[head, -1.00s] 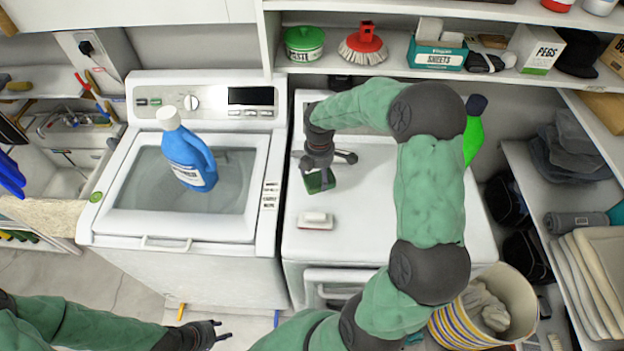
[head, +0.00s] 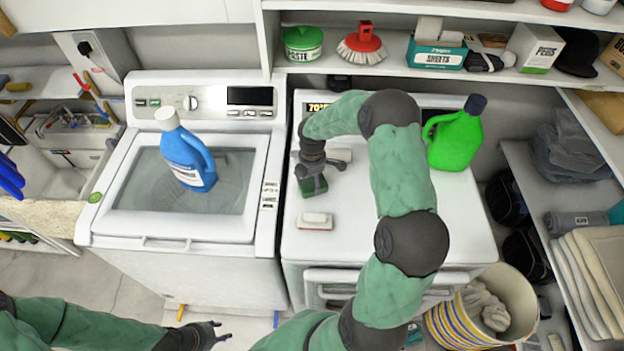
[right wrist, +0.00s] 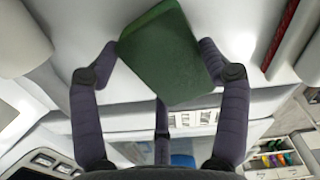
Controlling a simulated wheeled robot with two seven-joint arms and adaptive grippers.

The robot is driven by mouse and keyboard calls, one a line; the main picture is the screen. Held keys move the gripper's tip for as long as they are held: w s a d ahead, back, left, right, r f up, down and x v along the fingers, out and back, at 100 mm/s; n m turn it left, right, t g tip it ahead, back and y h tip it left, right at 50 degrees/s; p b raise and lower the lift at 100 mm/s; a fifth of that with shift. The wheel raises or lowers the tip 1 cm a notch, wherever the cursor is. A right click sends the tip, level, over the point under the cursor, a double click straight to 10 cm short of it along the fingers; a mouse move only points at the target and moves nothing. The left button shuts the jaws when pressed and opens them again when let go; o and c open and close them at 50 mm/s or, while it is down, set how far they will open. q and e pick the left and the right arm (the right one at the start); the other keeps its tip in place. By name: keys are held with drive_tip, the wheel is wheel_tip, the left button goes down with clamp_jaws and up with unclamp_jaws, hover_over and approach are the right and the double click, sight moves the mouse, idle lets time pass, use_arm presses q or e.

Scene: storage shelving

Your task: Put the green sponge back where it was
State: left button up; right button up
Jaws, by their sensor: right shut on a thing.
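The green sponge (head: 313,188) is a dark green block in the head view, just above or at the white top of the right machine (head: 300,252); I cannot tell whether it touches. My right gripper (head: 312,178) is shut on it. In the right wrist view, the sponge (right wrist: 163,52) sits tilted between the two dark fingers of my right gripper (right wrist: 160,55). My left gripper (head: 222,332) is open and empty at the bottom of the head view, low in front of the left machine.
A white-topped bar (head: 315,221) lies in front of the sponge. A pale block (head: 340,155) lies behind my right gripper. A green jug (head: 455,140) stands at the back right of the same top. A blue bottle (head: 186,155) stands on the left machine's lid (head: 130,222). A shelf (head: 390,72) overhangs behind.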

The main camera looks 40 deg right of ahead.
sight(312, 180)
drive_tip(key=shift+f, duration=0.1)
drive_tip(key=o, duration=1)
wheel_tip(312, 180, up, 12)
drive_tip(key=shift+r, duration=0.15)
